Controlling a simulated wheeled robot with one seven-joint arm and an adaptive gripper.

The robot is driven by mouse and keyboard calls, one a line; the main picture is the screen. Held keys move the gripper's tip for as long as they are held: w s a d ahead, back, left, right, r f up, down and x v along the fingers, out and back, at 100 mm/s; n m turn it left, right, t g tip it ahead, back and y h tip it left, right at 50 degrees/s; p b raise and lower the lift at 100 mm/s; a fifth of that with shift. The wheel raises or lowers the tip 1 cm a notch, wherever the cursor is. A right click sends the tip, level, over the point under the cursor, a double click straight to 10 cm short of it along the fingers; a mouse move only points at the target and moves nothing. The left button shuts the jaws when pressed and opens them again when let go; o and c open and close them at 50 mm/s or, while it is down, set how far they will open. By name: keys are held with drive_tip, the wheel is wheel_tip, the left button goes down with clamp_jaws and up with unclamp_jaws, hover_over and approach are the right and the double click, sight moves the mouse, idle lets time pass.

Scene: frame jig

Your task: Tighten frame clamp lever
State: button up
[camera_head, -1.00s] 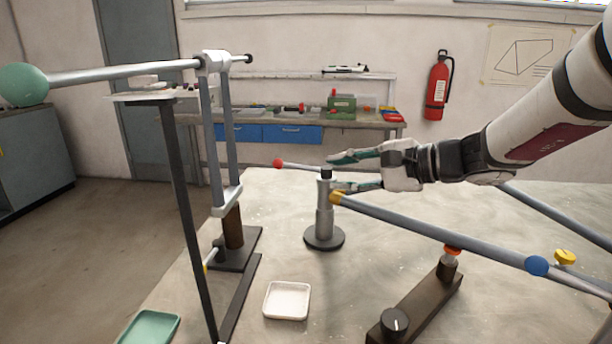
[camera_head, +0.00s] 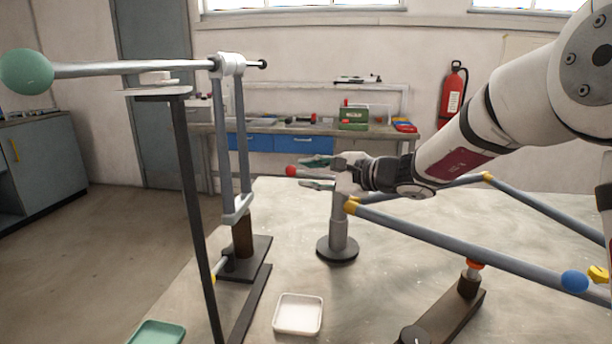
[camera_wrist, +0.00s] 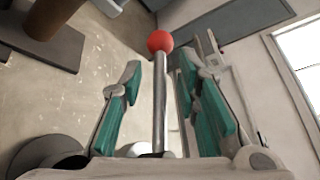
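The clamp lever is a thin grey rod with a red ball end (camera_head: 291,171), at the top of a grey post (camera_head: 338,225) on a round dark base. In the wrist view the lever rod (camera_wrist: 160,110) runs up the middle to its red ball (camera_wrist: 160,41). My gripper (camera_head: 314,173) is at the post top, its green-padded fingers pointing left along the lever. In the wrist view my gripper (camera_wrist: 160,88) is open, one finger on each side of the rod, with gaps visible. The gripper body hides the lever's pivot in the head view.
Grey frame tubes with a yellow end (camera_head: 353,205) pass close to the post on the right. A tall clamp stand (camera_head: 235,150) holds a tube with a green ball (camera_head: 27,72) at left. A white tray (camera_head: 298,314) and a green tray (camera_head: 157,334) lie in front.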

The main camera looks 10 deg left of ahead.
drive_tip(key=shift+x, duration=0.9)
clamp_jaws()
drive_tip(key=shift+f, duration=0.1)
